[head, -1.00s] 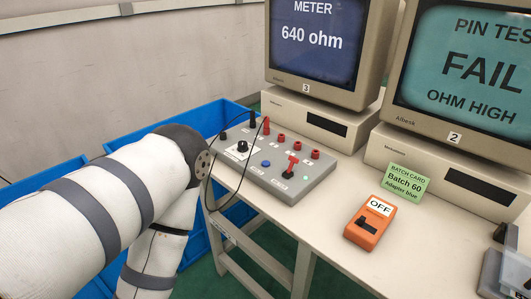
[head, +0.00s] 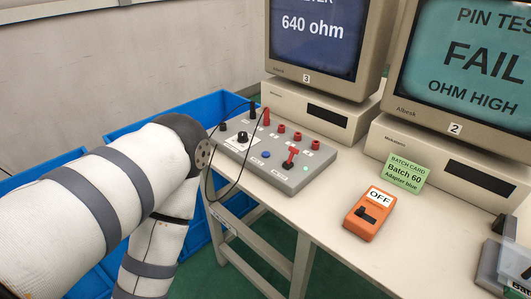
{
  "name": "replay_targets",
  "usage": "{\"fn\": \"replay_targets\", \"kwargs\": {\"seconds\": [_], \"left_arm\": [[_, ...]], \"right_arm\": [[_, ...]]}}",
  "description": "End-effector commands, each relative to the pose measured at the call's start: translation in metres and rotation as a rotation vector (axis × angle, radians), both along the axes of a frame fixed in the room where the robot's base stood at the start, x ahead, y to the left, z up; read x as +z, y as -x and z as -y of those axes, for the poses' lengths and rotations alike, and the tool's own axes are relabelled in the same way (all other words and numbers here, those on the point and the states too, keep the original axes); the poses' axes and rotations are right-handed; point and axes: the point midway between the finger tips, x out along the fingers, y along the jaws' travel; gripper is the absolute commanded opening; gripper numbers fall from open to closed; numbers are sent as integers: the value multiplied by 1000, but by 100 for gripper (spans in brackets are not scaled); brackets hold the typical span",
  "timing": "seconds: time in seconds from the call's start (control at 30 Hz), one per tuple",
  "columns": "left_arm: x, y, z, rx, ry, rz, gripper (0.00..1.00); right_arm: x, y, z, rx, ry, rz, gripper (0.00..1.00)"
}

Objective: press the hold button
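A grey meter box (head: 312,179) with sockets, a dark knob, a blue button (head: 267,155) and a red lever switch (head: 291,155) lies on the table. Its small labels are too small to read, so I cannot tell for sure which control is the hold button. The monitor (head: 314,35) behind it reads 640 ohm. My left arm comes in from the left, with its bent joint close to the box's left end in the picture. Its gripper is out of frame below. My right gripper is not in view.
An orange switch unit (head: 370,214) marked OFF and a green batch card (head: 404,173) are on the table. A second monitor (head: 470,65) reads FAIL, OHM HIGH. A dark cable loops at the box's left. Blue bins (head: 220,105) stand beside the table. The table front is clear.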

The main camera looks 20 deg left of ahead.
Motion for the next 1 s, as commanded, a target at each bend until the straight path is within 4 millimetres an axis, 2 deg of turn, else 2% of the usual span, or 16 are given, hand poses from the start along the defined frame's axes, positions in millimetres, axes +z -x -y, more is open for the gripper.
{"fn": "replay_targets", "kwargs": {"seconds": [0.03, 0.17, 1.0], "left_arm": [[0, 0, 0, 0, 0, 0, 30], [0, 0, 0, 0, 0, 0, 1], [0, 0, 0, 0, 0, 0, 0]], "right_arm": [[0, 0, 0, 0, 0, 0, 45], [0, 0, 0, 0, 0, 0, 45], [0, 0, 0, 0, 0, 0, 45]]}}
